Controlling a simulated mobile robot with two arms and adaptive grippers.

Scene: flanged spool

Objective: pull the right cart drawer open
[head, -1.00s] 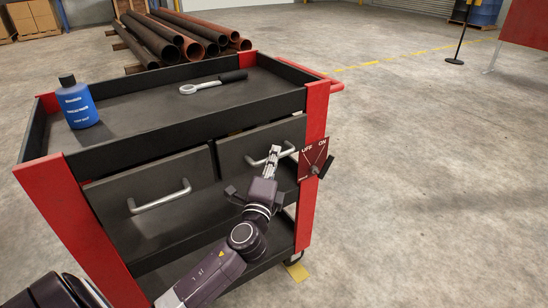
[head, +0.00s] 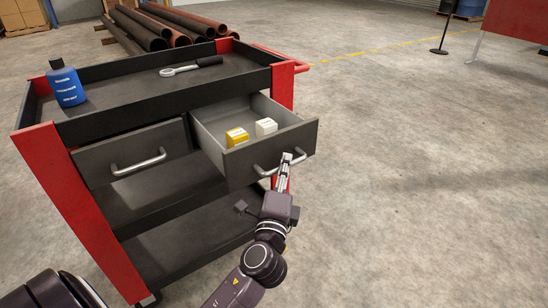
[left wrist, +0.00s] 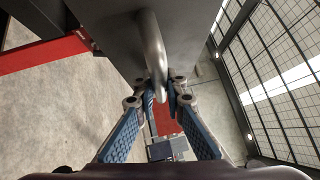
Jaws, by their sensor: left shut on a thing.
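The right cart drawer (head: 262,158) stands pulled out from the cart, its grey inside showing. A yellow box (head: 237,137) and a white box (head: 266,127) lie in it. My left gripper (head: 287,160) is shut on the right drawer's handle (head: 266,171), near its right end. In the left wrist view the curved handle (left wrist: 152,50) runs down between the two blue-padded fingers (left wrist: 160,92). The left drawer (head: 135,152) is closed, with its own handle (head: 138,163). My right gripper is not in view.
The cart top holds a blue bottle (head: 67,84) and a ratchet wrench (head: 190,67). A red cart post (head: 283,85) stands behind the open drawer's right side. Pipes (head: 160,27) lie behind the cart.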

